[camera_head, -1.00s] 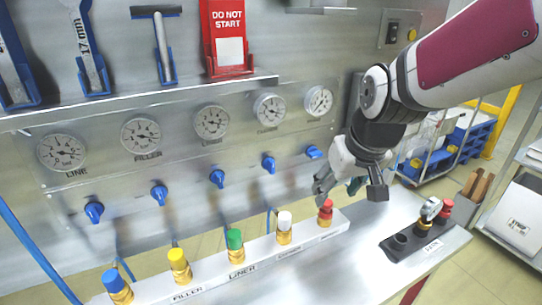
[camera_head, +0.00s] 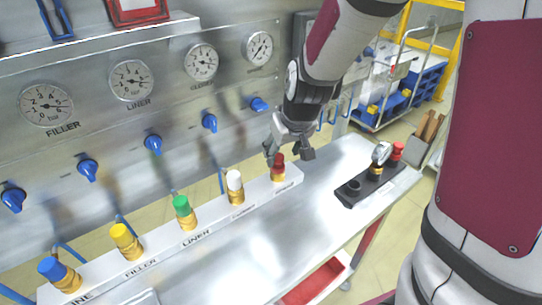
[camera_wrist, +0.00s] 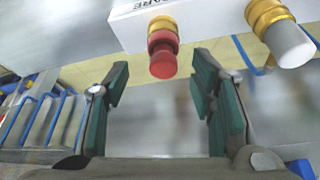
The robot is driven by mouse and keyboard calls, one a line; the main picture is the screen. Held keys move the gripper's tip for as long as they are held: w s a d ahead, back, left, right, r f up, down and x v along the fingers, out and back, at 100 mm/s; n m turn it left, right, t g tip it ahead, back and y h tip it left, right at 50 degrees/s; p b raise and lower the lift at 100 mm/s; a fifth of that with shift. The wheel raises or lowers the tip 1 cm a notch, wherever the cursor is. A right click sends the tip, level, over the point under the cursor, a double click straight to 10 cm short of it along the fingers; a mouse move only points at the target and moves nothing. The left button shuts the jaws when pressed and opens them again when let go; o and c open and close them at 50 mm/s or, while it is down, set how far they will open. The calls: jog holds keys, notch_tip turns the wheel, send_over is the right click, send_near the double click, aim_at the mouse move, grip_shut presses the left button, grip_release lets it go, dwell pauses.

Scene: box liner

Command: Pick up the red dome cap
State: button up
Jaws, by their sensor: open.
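A red cap (camera_head: 278,163) sits on a brass fitting at the right end of the white rail (camera_head: 215,222). It also shows in the wrist view (camera_wrist: 162,62), upper middle, beyond my fingertips and between their lines. My gripper (camera_head: 289,155) is open and empty close by this cap in the head view, overlapping its top edge. In the wrist view my gripper (camera_wrist: 160,78) has its two green-padded fingers apart, with nothing between the pads. A second red cap (camera_head: 397,150) stands on the black block at the right.
White (camera_head: 234,180), green (camera_head: 182,205), yellow (camera_head: 122,234) and blue (camera_head: 51,268) caps stand along the rail. Gauges and blue valve handles line the back panel. The bench (camera_head: 265,235) in front is clear.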

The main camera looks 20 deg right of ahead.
aim_at(279, 157)
jog(key=x, duration=0.4)
jog(key=shift+w+a+f, duration=0.2)
jog(key=shift+w+f, duration=0.05)
jog(key=shift+f, duration=0.05)
jog(key=c, duration=0.9)
